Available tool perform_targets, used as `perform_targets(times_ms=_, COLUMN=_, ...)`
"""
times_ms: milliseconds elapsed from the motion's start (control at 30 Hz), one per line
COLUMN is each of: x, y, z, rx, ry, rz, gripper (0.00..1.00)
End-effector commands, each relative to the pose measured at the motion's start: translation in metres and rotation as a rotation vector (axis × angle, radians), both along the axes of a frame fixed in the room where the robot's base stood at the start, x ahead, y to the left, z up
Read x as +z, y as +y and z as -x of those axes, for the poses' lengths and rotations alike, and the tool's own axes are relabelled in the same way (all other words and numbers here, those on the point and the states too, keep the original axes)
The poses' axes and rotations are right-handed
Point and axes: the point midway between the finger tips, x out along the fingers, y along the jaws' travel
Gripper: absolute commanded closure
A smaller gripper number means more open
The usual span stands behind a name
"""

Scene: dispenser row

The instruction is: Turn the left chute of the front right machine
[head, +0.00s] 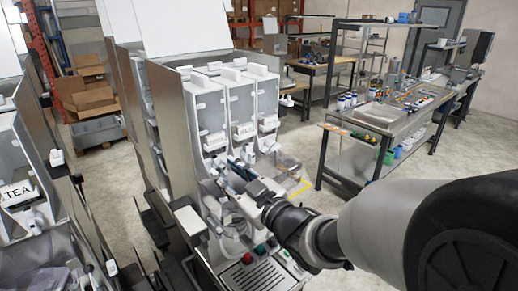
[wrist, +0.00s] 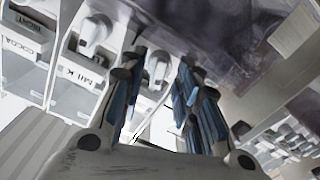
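The front right machine (head: 175,110) is a steel-sided dispenser with several white canisters side by side. Its left canister (head: 206,108) shows in the head view, but my gripper partly covers the area below it. My gripper (head: 232,176) is at the front of the machine, below the canisters. In the wrist view its two blue-padded fingers (wrist: 157,92) are apart, with a white chute-like part (wrist: 158,68) showing between or just beyond their tips. I cannot tell whether the fingers touch it, or which canister it belongs to.
Labels reading COCOA (wrist: 22,44) and MILK (wrist: 83,74) show at left in the wrist view. A red knob (head: 247,258) and a drip grate (head: 265,276) lie below my gripper. Another machine with a TEA label (head: 17,192) stands at left. A workbench (head: 400,120) stands at right.

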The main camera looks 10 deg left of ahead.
Motion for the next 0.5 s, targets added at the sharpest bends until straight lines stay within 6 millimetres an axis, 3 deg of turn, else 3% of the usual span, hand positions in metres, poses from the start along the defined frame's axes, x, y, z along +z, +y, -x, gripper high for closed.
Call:
perform_targets(times_ms=200, x=0.0, y=0.018, z=-0.015, rx=0.001, ry=0.0, rz=0.0, gripper=0.7)
perform_targets(times_ms=500, x=0.0, y=0.021, z=-0.017, rx=0.0, ry=0.001, rz=0.001, gripper=0.7)
